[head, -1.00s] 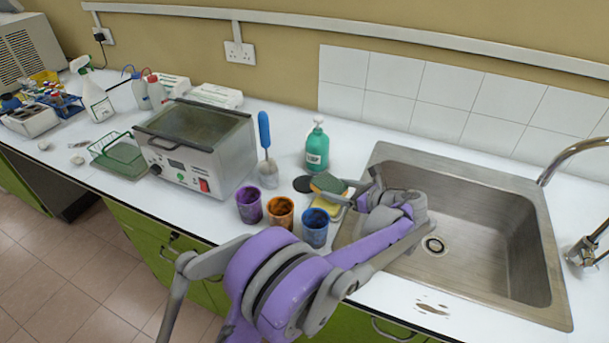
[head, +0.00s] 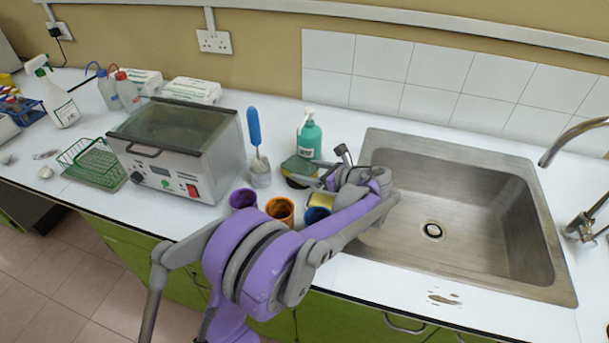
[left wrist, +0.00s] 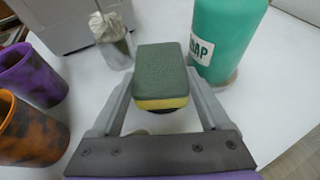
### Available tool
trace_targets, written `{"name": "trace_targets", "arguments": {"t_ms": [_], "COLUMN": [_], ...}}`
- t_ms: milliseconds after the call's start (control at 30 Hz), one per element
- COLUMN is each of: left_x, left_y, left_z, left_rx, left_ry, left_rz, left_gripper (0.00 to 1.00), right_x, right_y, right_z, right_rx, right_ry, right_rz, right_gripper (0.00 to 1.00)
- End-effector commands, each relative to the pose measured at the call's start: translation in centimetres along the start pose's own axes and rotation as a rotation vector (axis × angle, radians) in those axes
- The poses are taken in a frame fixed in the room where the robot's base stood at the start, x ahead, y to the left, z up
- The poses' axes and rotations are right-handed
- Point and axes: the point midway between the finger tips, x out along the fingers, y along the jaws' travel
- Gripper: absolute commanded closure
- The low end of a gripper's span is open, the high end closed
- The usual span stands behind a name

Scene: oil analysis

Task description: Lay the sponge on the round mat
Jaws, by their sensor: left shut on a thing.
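My left gripper (head: 314,178) is shut on the sponge (head: 299,167), which has a green top and a yellow underside. In the left wrist view the sponge (left wrist: 161,70) sits between the two fingers, roughly level. The round mat (head: 295,184) is dark and lies on the white counter in front of the soap bottle. The sponge is over it and hides most of it; only a dark sliver shows below the sponge in the left wrist view. I cannot tell whether sponge and mat touch. My right gripper is not in view.
The green soap bottle (head: 308,138) stands close behind the sponge. Purple (head: 243,199), orange (head: 280,209) and blue (head: 317,214) cups stand in front. A brush in a holder (head: 260,172) and a metal bath (head: 180,150) are left; the sink (head: 470,200) is right.

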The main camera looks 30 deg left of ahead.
Motion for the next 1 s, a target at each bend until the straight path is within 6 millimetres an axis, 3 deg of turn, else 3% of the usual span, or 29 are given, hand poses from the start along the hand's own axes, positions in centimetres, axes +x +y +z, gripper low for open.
{"name": "trace_targets", "arguments": {"t_ms": [100,467,500,600,900,1000], "left_x": [0.4,0.5,0.5,0.5,0.3,-0.8], "left_y": [0.0,0.0,0.0,0.0,0.0,-0.1], "left_z": [-2.0,-2.2,-2.2,-2.1,-1.8,-1.9], "left_rx": [0.002,0.001,0.001,0.001,0.000,0.002], "left_ry": [0.000,0.000,0.000,0.000,0.000,0.000], "left_rz": [-0.001,-0.001,-0.001,-0.001,-0.001,-0.003], "left_gripper": [0.79,0.79,0.17,0.00,0.00,0.00], "right_x": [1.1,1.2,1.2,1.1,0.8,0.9], "right_y": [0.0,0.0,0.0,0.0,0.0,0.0], "right_z": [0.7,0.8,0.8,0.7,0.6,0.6], "right_rx": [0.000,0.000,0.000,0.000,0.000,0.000], "right_ry": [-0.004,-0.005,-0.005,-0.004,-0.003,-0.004], "right_rz": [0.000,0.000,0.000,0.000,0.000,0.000], "right_gripper": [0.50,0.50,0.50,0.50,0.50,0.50]}}
